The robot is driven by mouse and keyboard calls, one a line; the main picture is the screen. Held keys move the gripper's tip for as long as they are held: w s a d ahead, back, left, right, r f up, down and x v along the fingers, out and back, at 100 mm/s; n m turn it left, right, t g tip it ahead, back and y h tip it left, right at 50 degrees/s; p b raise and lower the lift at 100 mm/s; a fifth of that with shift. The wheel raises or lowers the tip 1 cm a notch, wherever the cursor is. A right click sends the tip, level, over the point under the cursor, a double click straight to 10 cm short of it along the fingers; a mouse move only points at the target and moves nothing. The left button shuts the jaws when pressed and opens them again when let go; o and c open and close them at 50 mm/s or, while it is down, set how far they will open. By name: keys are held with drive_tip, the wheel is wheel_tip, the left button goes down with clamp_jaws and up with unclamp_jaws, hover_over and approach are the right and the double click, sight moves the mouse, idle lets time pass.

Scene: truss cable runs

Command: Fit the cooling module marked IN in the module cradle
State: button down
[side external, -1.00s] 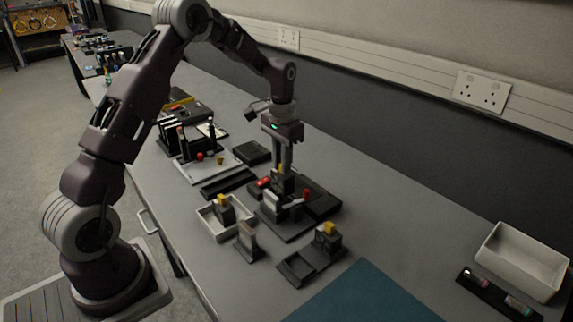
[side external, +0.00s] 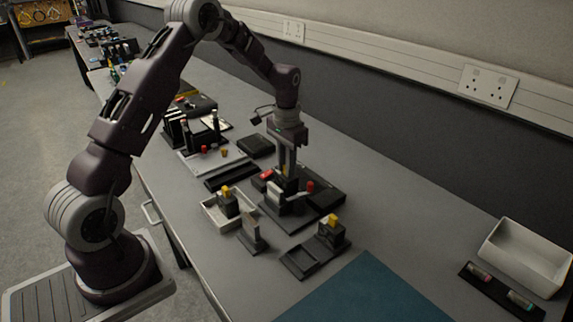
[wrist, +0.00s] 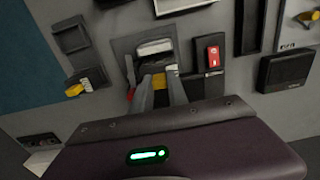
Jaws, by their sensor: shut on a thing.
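My gripper (side external: 287,172) is shut on a dark module with a yellow grip, upright over the module cradle. In the wrist view the yellow grip (wrist: 159,81) sits between my fingertips (wrist: 161,88). The cradle (side external: 292,220) is a dark base plate with a pale upright block (side external: 273,190) and a red knob (side external: 310,186). The module's lower end is hidden among the cradle parts, so I cannot tell whether it is seated. No IN mark is readable. Similar yellow-topped modules stand in a white tray (side external: 205,217) and on a dark two-place stand (side external: 297,265).
A grey board, black boxes and racks lie farther left.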

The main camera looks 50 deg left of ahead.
drive_tip(key=shift+f, duration=0.15)
drive_tip(key=shift+f, duration=0.45)
drive_tip(key=shift+f, duration=0.2)
idle(0.4)
drive_tip(key=shift+f, duration=0.4)
drive_tip(key=shift+f, duration=0.1)
drive_tip(key=shift+f, duration=0.75)
